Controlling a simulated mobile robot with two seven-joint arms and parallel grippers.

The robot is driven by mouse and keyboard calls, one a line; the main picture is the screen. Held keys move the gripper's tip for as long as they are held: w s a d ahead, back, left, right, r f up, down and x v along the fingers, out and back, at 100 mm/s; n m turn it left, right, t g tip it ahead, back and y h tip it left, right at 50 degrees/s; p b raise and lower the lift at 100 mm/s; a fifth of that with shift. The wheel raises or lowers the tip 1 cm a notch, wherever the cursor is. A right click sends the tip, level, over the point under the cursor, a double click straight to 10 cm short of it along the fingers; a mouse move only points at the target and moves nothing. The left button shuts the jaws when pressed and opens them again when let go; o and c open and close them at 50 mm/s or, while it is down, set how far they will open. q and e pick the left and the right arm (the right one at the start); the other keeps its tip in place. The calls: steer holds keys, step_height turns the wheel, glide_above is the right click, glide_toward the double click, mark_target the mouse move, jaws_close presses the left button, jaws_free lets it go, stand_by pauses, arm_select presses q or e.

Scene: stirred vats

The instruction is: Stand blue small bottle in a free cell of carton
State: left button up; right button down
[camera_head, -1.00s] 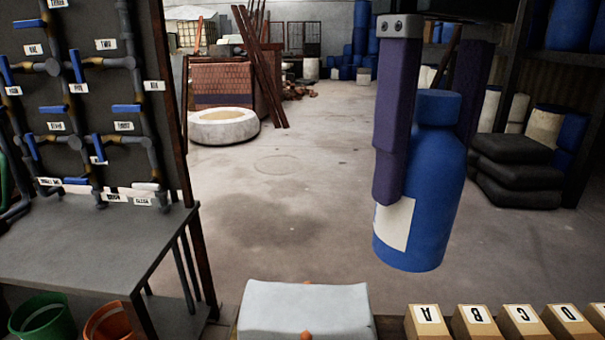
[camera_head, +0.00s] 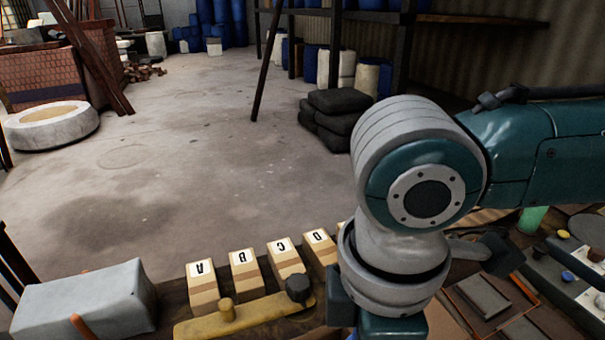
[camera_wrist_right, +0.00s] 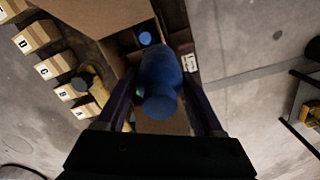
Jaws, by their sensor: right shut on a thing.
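The blue small bottle (camera_wrist_right: 158,75) is between the two fingers of my right gripper (camera_wrist_right: 160,88) in the right wrist view, its cap end towards the camera. My right gripper is shut on it. Behind the bottle is the carton (camera_wrist_right: 98,14), an open brown box with flaps and dividers. One cell beyond the bottle holds a round blue top (camera_wrist_right: 145,38). The bottle overlaps the carton in this view; I cannot tell how far in or above it is. My left gripper is not in view.
Several lettered wooden blocks (camera_head: 245,272) stand in a row along the bench, with a yellow bar (camera_head: 245,318) before them. A grey-white block (camera_head: 85,302) lies at the left. A dark panel with knobs (camera_head: 570,272) is at the right. Open floor lies beyond.

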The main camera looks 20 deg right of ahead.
steer(key=s+a+f+n+p, duration=0.2)
steer(key=s+a+f+n, duration=0.2)
steer(key=s+f+n, duration=0.4)
steer(key=w+r+n+b, duration=0.1)
steer(key=w+b, duration=0.8)
steer(key=w, duration=0.1)
steer(key=shift+w+a+b, duration=0.15)
steer(key=shift+w+b, duration=0.15)
steer(key=shift+w, duration=0.05)
steer(key=shift+r, duration=0.1)
steer(key=shift+f, duration=0.2)
steer(key=shift+f+b, duration=0.5)
steer(key=shift+f, duration=0.25)
steer(key=shift+f, duration=0.15)
